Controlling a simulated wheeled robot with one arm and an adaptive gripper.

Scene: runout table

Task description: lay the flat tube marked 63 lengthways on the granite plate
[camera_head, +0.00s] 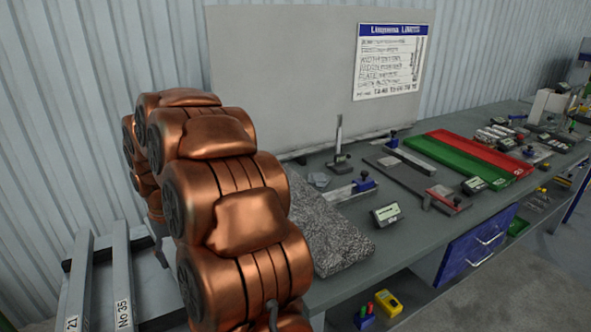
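The granite plate (335,240) is a speckled grey slab at the near left end of the bench, partly hidden behind my copper-coloured arm. Its visible top is bare. At the lower left, two long grey bars or tubes lie side by side, apart from each other. The left one (78,285) is marked 21, and the right one (123,280) is marked No 35. I see no tube marked 63; my arm covers the area right of these two. My gripper is not in view.
Right of the plate are a dial stand (340,145), a blue-ended gauge (363,184) and a small display (386,214). Farther right lie a green tray (450,158), a red tray (485,152) and several instruments. A backboard (290,80) stands behind the plate.

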